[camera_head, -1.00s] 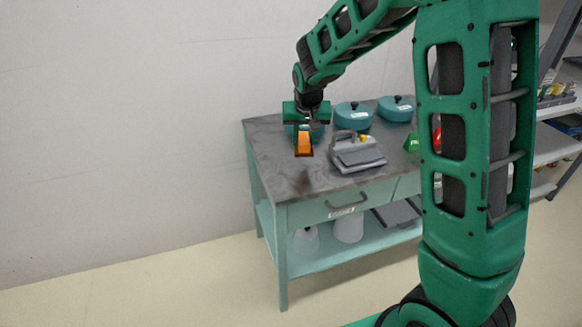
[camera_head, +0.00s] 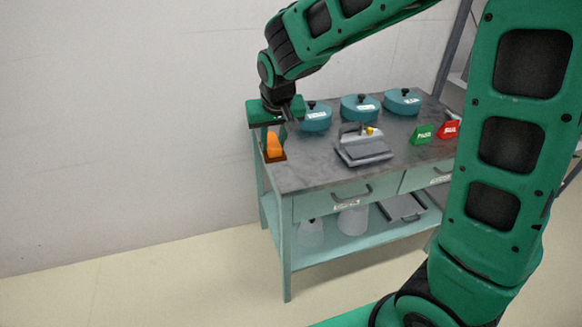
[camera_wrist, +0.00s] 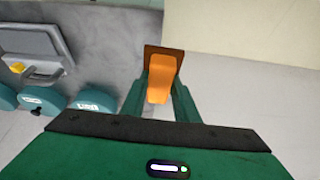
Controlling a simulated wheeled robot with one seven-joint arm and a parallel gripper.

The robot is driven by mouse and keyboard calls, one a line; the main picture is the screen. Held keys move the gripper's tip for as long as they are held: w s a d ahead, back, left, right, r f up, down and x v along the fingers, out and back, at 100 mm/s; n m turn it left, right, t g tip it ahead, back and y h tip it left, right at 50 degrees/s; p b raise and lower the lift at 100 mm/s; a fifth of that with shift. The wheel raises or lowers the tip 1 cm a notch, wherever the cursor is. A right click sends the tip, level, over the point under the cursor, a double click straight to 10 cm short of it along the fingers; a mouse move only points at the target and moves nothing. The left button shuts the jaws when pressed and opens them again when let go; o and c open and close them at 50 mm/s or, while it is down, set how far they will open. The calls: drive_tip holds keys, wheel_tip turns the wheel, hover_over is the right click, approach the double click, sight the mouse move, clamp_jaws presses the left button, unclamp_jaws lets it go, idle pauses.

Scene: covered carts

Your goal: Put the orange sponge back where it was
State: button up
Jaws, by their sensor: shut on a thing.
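The orange sponge (camera_head: 274,144) with a brown side is held by my gripper (camera_head: 274,138) above the left end of the grey cart top (camera_head: 310,176). In the wrist view the sponge (camera_wrist: 160,80) stands between the two green fingers (camera_wrist: 160,98). The gripper is shut on it. The sponge is at the cart's left edge in the picture; whether it touches the top I cannot tell.
Three teal lidded pots, left (camera_head: 315,118), middle (camera_head: 360,107) and right (camera_head: 402,101), line the back of the cart. A grey press-like device (camera_head: 364,150) sits mid-top. Green (camera_head: 424,133) and red (camera_head: 448,130) labelled blocks stand right. The front left top is clear.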

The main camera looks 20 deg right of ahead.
drive_tip(key=shift+s+a+r, duration=0.25)
drive_tip(key=shift+s+a, duration=0.35)
drive_tip(key=shift+a, duration=0.05)
drive_tip(key=shift+f+n, duration=0.1)
drive_tip(key=shift+n, duration=0.2)
drive_tip(key=w+d+f, duration=0.2)
drive_tip(key=d, duration=0.1)
drive_tip(key=w+d+f, duration=0.2)
drive_tip(key=d, duration=0.1)
drive_tip(key=w+d+f, duration=0.2)
drive_tip(key=d, duration=0.1)
drive_tip(key=shift+d+f, duration=0.1)
drive_tip(key=shift+f, duration=0.3)
drive_tip(key=shift+w+f, duration=0.1)
drive_tip(key=shift+f, duration=1.9)
drive_tip(key=o, duration=1)
